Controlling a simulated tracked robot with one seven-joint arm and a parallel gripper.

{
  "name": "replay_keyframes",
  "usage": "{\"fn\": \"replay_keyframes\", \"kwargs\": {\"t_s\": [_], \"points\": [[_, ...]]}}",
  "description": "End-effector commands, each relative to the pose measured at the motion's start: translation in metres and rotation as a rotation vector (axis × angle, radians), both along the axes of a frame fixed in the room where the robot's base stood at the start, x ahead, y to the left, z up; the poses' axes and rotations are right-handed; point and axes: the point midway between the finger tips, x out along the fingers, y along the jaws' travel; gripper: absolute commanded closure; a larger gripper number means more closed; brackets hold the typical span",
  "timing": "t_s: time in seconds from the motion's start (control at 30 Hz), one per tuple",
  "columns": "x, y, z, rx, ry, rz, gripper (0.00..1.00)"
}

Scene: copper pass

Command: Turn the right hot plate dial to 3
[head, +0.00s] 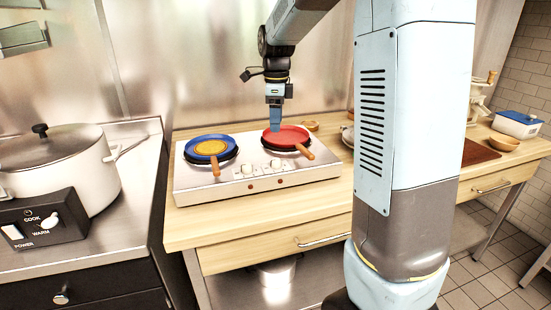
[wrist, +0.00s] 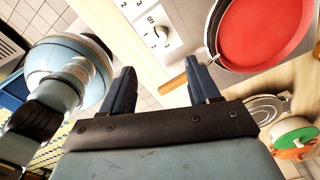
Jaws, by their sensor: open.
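The white hot plate (head: 190,190) stands on the wooden counter with two dials on its front panel. The right dial (head: 276,165) sits below the red pan. In the wrist view a white dial (wrist: 163,33) with printed numbers and an OFF mark shows beside the red pan; its exact setting is too small to tell. My gripper (head: 275,130) points down above the red pan, behind the right dial. In the wrist view my gripper (wrist: 160,66) is open and empty, its two dark blue fingers apart, not touching the dial.
A red pan (head: 284,136) with a wooden handle (head: 305,152) rests on the right burner, its handle reaching forward near the right dial. A blue pan (head: 230,155) with yellow contents is on the left burner. A large lidded pot (head: 92,178) stands far left.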

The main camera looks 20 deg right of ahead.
Motion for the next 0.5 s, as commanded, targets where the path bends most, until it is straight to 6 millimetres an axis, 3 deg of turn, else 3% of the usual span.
{"fn": "replay_keyframes", "kwargs": {"t_s": [0.5], "points": [[-0.001,0.0,-0.086,-0.001,0.004,0.002,0.39]]}}
